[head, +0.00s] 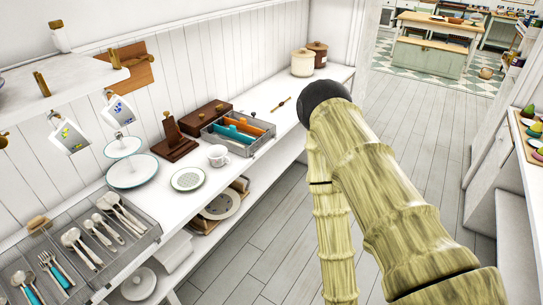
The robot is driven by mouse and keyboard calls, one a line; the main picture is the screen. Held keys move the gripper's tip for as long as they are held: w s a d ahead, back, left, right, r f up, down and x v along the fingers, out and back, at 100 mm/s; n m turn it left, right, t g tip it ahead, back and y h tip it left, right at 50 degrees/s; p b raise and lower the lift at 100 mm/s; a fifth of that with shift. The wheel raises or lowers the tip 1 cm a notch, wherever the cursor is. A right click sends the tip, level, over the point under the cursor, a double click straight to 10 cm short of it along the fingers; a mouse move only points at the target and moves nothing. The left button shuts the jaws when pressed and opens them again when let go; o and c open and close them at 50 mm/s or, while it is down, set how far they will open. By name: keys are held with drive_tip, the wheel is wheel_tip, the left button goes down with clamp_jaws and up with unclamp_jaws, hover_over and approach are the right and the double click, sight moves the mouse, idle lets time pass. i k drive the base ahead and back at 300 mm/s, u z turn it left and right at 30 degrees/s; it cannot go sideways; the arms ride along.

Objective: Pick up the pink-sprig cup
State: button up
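A small white cup (218,155) stands upright on the white counter, just in front of a grey divided tray. A faint pattern shows on it, but its colour is too small to tell. Two patterned mugs hang under the upper shelf at the left: one with yellow and blue marks (69,136), one with green and blue marks (119,111). No pink sprig can be made out on any of them. My arm fills the right middle of the view, apart from the cup; my gripper is out of view.
The white counter (262,98) carries a patterned plate (187,179), a tiered stand (132,171), a cutlery tray (147,243), a wooden holder (173,140), the grey tray (258,139) and lidded canisters (302,63). A lower shelf holds dishes. The plank floor (270,235) is clear.

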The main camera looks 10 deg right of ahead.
sight(216, 156)
drive_tip(key=z, duration=1.75)
drive_tip(key=i, duration=1.7)
drive_tip(key=u, duration=3.1)
